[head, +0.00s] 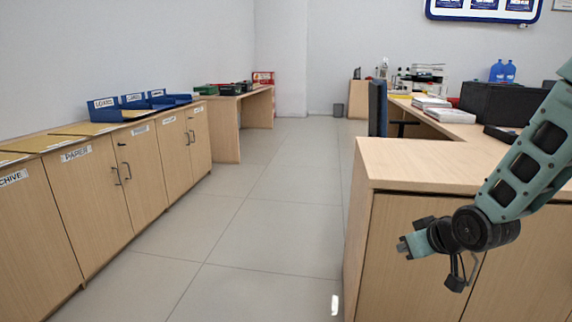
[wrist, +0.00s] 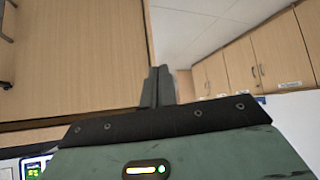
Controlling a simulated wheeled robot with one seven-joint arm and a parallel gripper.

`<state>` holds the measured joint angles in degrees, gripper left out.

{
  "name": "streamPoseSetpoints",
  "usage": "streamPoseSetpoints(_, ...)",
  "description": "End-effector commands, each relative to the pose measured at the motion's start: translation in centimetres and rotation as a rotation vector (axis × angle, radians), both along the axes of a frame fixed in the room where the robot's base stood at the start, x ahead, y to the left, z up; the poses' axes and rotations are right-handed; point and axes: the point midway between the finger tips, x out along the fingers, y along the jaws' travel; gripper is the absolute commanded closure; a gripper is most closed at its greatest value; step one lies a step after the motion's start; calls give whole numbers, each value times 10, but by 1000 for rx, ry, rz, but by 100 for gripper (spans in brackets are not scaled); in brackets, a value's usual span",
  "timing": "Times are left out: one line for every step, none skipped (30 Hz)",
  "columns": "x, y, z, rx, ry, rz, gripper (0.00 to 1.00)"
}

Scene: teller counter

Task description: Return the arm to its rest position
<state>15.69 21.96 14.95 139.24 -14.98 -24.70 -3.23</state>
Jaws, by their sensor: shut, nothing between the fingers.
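My arm (head: 530,150) reaches in from the right edge of the head view, a green link with black openings, bending at a dark round joint. My gripper (head: 403,246) is at its left end, in front of the wooden counter's cabinet face and below the counter top. In the wrist view my gripper (wrist: 158,75) shows its two dark fingers together, with nothing between them. The gripper's green body fills the bottom of that view.
The wooden counter (head: 425,160) stands close at the right. A row of labelled cabinets (head: 90,195) with folders and blue trays (head: 130,110) lines the left. Tiled floor (head: 250,235) between them is clear. A blue chair (head: 378,107) stands further back beside the counter.

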Motion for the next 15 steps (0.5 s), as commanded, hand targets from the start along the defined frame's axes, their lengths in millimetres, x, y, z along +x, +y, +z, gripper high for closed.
streamPoseSetpoints(-20,35,7,-19,66,55,100)
streamPoseSetpoints(-33,52,10,-31,111,80,100)
streamPoseSetpoints(-53,72,13,-48,172,112,100)
streamPoseSetpoints(-69,86,15,-61,216,136,100)
streamPoseSetpoints(-85,99,17,-74,259,160,100)
streamPoseSetpoints(-107,114,21,-92,313,188,100)
streamPoseSetpoints(-123,123,23,-106,351,208,100)
streamPoseSetpoints(-138,130,25,-119,386,226,100)
streamPoseSetpoints(-157,139,28,-136,429,249,100)
streamPoseSetpoints(-171,144,30,-148,457,265,100)
streamPoseSetpoints(-184,149,32,-161,485,281,100)
streamPoseSetpoints(-201,153,35,-176,520,299,100)
streamPoseSetpoints(-213,156,37,-189,544,314,100)
streamPoseSetpoints(-225,159,39,-201,570,327,100)
streamPoseSetpoints(-241,161,42,-217,599,345,100)
